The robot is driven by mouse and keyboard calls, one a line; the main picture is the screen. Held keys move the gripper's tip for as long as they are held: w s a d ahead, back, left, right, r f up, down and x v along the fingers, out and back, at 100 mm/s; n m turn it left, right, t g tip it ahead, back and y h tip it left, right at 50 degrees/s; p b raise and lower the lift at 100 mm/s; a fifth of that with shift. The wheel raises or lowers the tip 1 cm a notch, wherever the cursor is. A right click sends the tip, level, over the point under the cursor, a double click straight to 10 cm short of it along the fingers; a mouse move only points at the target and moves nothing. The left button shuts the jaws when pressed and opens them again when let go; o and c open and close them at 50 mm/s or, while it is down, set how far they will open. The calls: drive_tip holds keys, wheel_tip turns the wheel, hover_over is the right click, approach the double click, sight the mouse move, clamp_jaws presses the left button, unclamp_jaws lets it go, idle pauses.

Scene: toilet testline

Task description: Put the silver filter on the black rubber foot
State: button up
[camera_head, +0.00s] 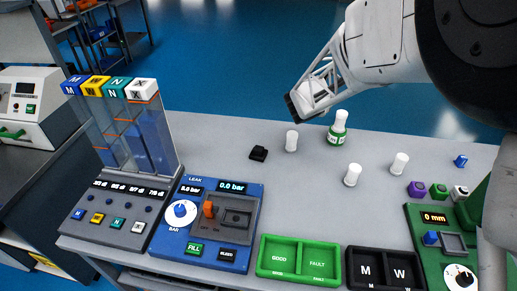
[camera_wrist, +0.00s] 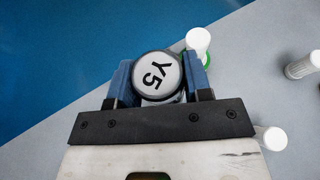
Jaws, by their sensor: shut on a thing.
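My gripper (camera_wrist: 158,78) is shut on a round piece with a dark grey rim and a pale top marked Y5 (camera_wrist: 156,76). It appears to be the silver filter, though its side is mostly hidden. In the head view my gripper (camera_head: 299,103) is at the back edge of the table, above and left of the green-and-white bottle, and the held piece cannot be made out. A small black block (camera_head: 258,153), seemingly the black rubber foot, sits on the grey table to the left, apart from my gripper.
A green-and-white bottle (camera_head: 338,128) and white cylinders (camera_head: 291,141), (camera_head: 352,175), (camera_head: 400,163) stand nearby. The blue leak tester (camera_head: 207,222), green tray (camera_head: 299,241) and black tray (camera_head: 384,251) line the front.

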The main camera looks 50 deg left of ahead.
drive_tip(key=s+a+n+g+y, duration=0.1)
drive_tip(key=s+a, duration=0.4)
drive_tip(key=s, duration=0.5)
drive_tip(key=s+a+n+y, duration=0.1)
drive_tip(key=s+a, duration=0.4)
drive_tip(key=s, duration=0.5)
hover_over(258, 148)
wheel_tip(258, 148, down, 4)
drive_tip(key=shift+d+f, duration=0.1)
drive_tip(key=shift+f, duration=0.4)
drive_tip(key=shift+y, duration=0.3)
drive_tip(key=shift+f, duration=2)
drive_tip(key=shift+f, duration=0.1)
drive_tip(key=shift+f, duration=1.9)
drive_tip(key=shift+f, duration=0.1)
drive_tip(key=o, duration=0.9)
